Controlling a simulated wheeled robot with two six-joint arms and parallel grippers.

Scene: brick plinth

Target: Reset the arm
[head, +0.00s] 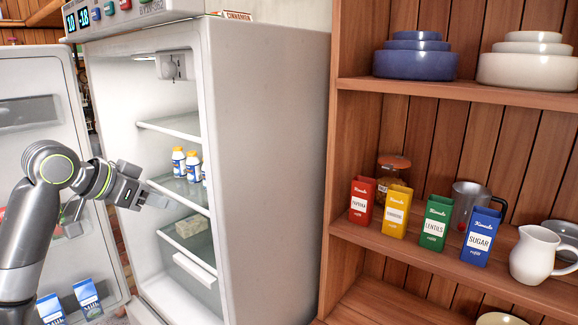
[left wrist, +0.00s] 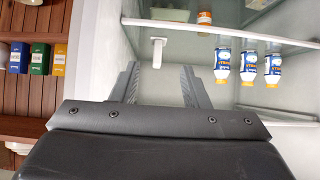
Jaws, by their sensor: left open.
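My left gripper (head: 155,201) is open and empty at the front of the open fridge (head: 268,160), near the shelf edge. In the left wrist view its two fingers (left wrist: 160,85) stand apart with nothing between them. The left arm reaches in from the left, in front of the open fridge door (head: 40,85). White-and-blue bottles with yellow caps (head: 179,162) stand on a glass shelf beyond the gripper; they also show in the wrist view (left wrist: 222,65), apart from the fingers. My right gripper is not in view.
A pale block (head: 189,228) lies on a lower fridge shelf. Blue cartons (head: 87,298) stand in the door. To the right, a wooden shelf (head: 400,245) holds red, yellow, green and blue boxes (head: 481,237), a white jug (head: 541,254) and stacked bowls (head: 415,62).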

